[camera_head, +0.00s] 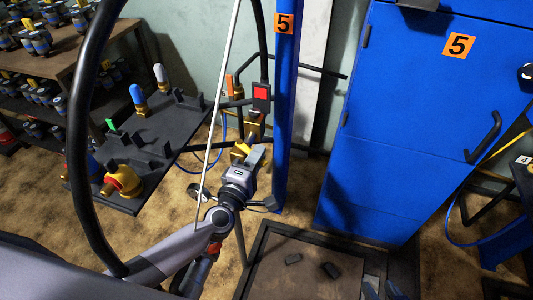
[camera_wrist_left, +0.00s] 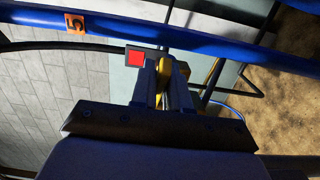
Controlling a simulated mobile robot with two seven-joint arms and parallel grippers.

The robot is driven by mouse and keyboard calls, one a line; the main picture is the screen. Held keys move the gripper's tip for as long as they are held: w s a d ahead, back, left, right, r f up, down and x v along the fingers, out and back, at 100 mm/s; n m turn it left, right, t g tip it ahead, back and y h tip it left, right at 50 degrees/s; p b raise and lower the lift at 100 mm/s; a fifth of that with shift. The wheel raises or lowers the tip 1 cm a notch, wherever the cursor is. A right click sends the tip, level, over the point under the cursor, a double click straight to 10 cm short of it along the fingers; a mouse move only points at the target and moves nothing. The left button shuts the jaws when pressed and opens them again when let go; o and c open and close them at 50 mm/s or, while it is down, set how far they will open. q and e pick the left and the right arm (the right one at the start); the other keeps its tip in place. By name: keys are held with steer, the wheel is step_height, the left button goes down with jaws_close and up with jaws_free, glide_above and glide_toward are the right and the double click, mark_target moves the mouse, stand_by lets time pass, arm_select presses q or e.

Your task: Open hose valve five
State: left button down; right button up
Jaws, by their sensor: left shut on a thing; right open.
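The blue post (camera_head: 286,100) with an orange number 5 label (camera_head: 284,23) stands near the middle of the head view. Beside its left side are dark pipes and a yellow valve part (camera_head: 240,149), also visible in the left wrist view (camera_wrist_left: 181,73). My left gripper (camera_head: 254,157) is at this yellow part, its fingers shut on it and partly hiding it. In the left wrist view the fingers (camera_wrist_left: 165,85) point towards the post. What look like the fingertips of my right gripper (camera_head: 382,290) show at the bottom edge, apart and empty.
A red-faced box (camera_head: 261,92) sits just above the valve. A dark rack (camera_head: 150,150) with coloured fittings stands to the left. A blue cabinet (camera_head: 395,140), also numbered 5, stands to the right. A dark-framed platform (camera_head: 300,270) lies in front.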

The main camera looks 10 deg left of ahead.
arm_select(q)
steer(key=shift+s+f+m+h, duration=0.1)
steer(key=shift+s+m+h, duration=0.1)
steer(key=shift+m+h, duration=0.15)
steer(key=c, duration=1.2)
jaws_free()
steer(key=v, duration=0.7)
steer(key=shift+p, duration=0.35)
steer(key=shift+a, duration=0.1)
steer(key=shift+c, duration=0.3)
